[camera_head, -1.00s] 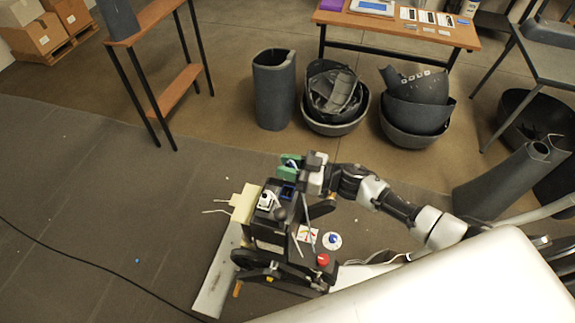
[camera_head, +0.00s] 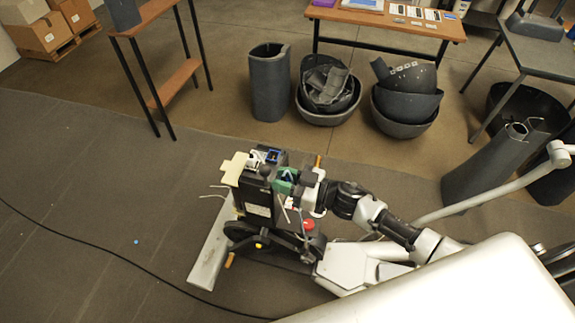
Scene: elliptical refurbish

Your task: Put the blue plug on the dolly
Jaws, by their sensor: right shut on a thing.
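The dolly (camera_head: 260,202) is a dark upright stand with black wheels and a crowded top, at the centre of the head view. A blue square piece (camera_head: 272,156) sits on its top at the far side. My right gripper (camera_head: 287,180), with green at its fingertips, is at the right edge of the dolly's top. It is shut on a small blue-and-white thing (camera_head: 286,174), which appears to be the blue plug. The fingers hide most of it, and I cannot tell whether it touches the dolly. My left gripper is not in view.
A cream block (camera_head: 233,168) stands at the dolly's left, and a pale flat bar (camera_head: 211,255) lies below it. A black cable (camera_head: 110,252) crosses the floor at left. Dark bins (camera_head: 405,105) and a grey cylinder (camera_head: 270,85) stand behind. The left floor is mostly clear.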

